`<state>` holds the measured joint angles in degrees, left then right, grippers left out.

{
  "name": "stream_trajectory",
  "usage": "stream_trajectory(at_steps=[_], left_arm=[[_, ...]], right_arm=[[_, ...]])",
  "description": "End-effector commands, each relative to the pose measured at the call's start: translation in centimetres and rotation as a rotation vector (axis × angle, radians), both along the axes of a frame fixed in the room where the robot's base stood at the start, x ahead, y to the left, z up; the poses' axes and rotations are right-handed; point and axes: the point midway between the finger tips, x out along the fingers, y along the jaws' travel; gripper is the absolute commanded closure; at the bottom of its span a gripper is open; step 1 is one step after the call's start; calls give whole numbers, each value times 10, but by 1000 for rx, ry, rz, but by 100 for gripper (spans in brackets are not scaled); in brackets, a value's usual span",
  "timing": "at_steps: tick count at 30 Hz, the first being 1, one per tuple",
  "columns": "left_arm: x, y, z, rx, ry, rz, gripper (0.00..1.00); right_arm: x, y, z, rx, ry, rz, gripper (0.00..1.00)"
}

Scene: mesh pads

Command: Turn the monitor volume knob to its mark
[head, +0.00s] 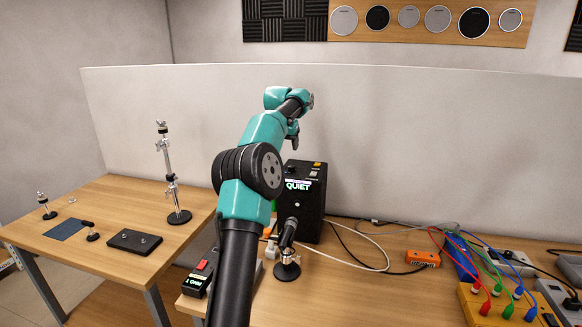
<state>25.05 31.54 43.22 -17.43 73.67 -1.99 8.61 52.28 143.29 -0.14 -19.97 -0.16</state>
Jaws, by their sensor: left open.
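The monitor (308,222) is a black box on the workbench with a lit display (298,184) reading QUIET. A small light round spot (297,204) shows on its front, and small controls (315,165) show along its top; I cannot tell which of these is the volume knob, and its mark is too small to see. My teal left arm crosses in front of the monitor's left side. My left gripper (293,137) is open, above and behind the monitor's top, small and partly hidden by my wrist. My right gripper is out of view.
A microphone on a round stand (287,268) stands in front of the monitor. A small black box with a red switch (199,278) sits at the bench's left edge. Cables and an orange box (423,258) lie to the right. A pale partition (430,150) stands behind.

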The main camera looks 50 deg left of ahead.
Motion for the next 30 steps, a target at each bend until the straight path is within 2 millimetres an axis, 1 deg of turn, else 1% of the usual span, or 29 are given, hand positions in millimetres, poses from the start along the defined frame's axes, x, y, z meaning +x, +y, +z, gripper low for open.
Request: stream_trajectory(at_steps=[1,3,12,15,18,23,30], left_arm=[[3,2,-9,-1,2,1,41],[7,4,-21,0,2,1,41],[25,13,-67,-1,2,1,41],[30,15,-83,-1,2,1,41],[34,18,-94,0,1,1,41],[38,20,-104,0,0,1,41],[39,20,-106,0,-1,1,41]], right_arm=[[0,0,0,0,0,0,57],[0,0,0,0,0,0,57],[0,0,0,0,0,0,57],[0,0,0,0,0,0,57],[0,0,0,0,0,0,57],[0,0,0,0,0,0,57],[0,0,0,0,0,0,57]])
